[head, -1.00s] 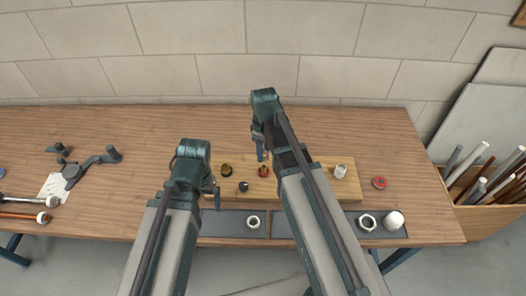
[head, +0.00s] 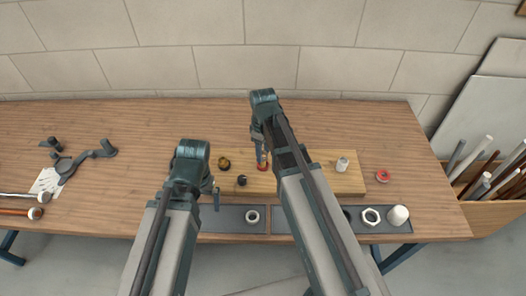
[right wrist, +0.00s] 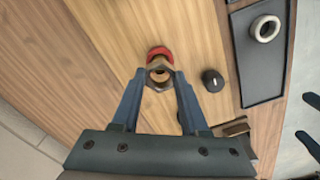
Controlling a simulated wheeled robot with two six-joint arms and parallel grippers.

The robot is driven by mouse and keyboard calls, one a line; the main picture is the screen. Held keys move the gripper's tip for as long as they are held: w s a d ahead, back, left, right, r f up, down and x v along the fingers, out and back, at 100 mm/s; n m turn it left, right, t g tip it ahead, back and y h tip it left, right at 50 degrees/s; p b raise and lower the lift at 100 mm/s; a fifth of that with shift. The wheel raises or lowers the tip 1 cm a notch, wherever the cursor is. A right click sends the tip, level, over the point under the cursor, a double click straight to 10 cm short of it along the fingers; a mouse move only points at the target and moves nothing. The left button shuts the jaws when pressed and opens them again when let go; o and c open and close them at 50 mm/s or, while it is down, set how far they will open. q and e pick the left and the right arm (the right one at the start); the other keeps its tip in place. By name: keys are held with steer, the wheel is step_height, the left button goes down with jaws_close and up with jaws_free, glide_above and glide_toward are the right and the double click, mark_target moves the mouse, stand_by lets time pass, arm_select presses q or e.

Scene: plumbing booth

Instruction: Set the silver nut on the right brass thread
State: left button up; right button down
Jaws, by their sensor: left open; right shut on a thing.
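My right gripper (right wrist: 158,82) is shut on a hexagonal nut (right wrist: 159,86), which looks brownish in this light. The nut is at the brass thread with a red collar (right wrist: 158,51); I cannot tell whether it sits around the thread or just above it. In the head view my right gripper (head: 261,156) is at this red-collared thread (head: 262,167) on the wooden board (head: 305,185). Another brass thread (head: 224,163) stands further left on the board. My left gripper (head: 216,198) is open and empty, left of the board.
A black knob (head: 242,180) and a pale cylinder (head: 342,163) stand on the board. The dark tray (head: 228,218) in front holds a pale ring (head: 252,217), a hex nut (head: 372,216) and a white cap (head: 398,215). A red ring (head: 382,176) lies at right.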

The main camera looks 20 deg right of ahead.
arm_select(q)
steer(key=shift+f+b, duration=1.05)
steer(key=shift+f, duration=0.2)
arm_select(e)
steer(key=shift+f, duration=1.25)
arm_select(q)
steer(key=shift+f, duration=0.15)
arm_select(e)
steer(key=m, duration=0.5)
steer(key=shift+f+m, duration=0.1)
steer(key=shift+m, duration=0.2)
jaws_free()
